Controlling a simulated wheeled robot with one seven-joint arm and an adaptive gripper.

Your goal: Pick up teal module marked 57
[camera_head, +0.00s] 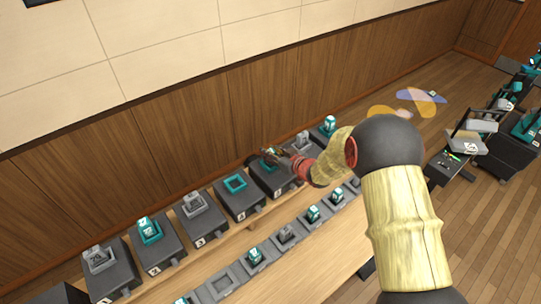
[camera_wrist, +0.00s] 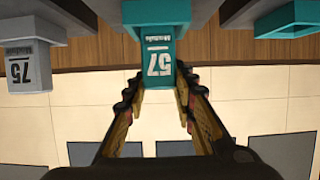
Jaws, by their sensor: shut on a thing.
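The teal module marked 57 (camera_wrist: 159,62) is in the middle of the wrist view, just below a wider teal block (camera_wrist: 157,12) at the top edge. My gripper (camera_wrist: 159,84) has one finger on each side of the module and is shut on it. In the head view my gripper (camera_head: 273,156) is at the back row of boxes, over a box with a teal socket. The module is too small and covered there to read. I cannot tell whether it still touches the socket.
A grey module marked 75 (camera_wrist: 28,68) is at left in the wrist view. In the head view, a box with an empty-looking teal socket (camera_head: 235,184) is left of my gripper, and a grey module (camera_head: 302,140) is right. Several modules line the front row (camera_head: 286,235).

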